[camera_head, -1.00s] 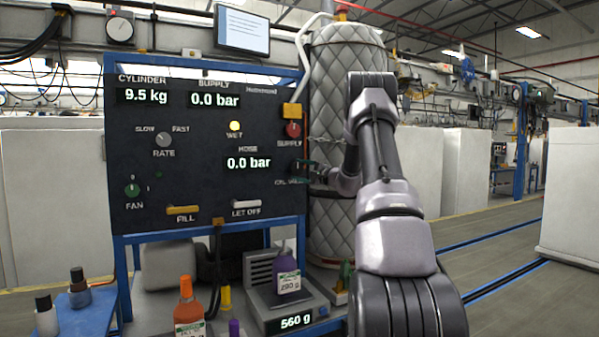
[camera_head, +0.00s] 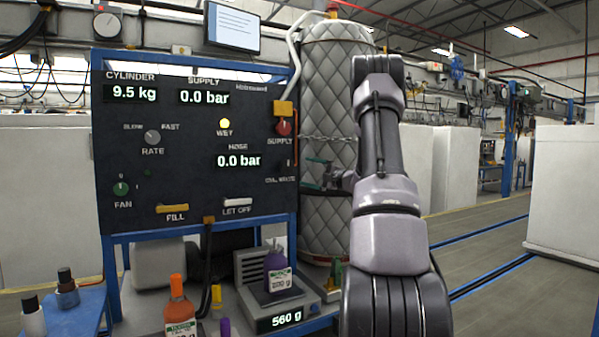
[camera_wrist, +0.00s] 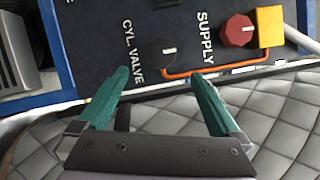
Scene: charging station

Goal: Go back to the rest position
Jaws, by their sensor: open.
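My gripper (camera_wrist: 160,88) is open and empty in the wrist view, with its two green fingers spread apart. The black cylinder valve knob (camera_wrist: 161,53) lies beyond the gap between the fingertips, on the dark panel. In the head view my gripper (camera_head: 318,172) is small, near the panel's right edge and in front of the quilted cylinder (camera_head: 325,95); my arm runs up the right of that view. The dark control panel (camera_head: 190,125) reads 9.5 kg, supply 0.0 bar and hose 0.0 bar. The WET lamp glows yellow.
The red supply knob (camera_wrist: 237,30) and a yellow block (camera_wrist: 270,26) sit right of the valve knob. A scale (camera_head: 295,312) reading 560 g carries a purple bottle (camera_head: 275,270). An orange bottle (camera_head: 180,310) stands left of it. Open floor (camera_head: 490,265) lies to the right.

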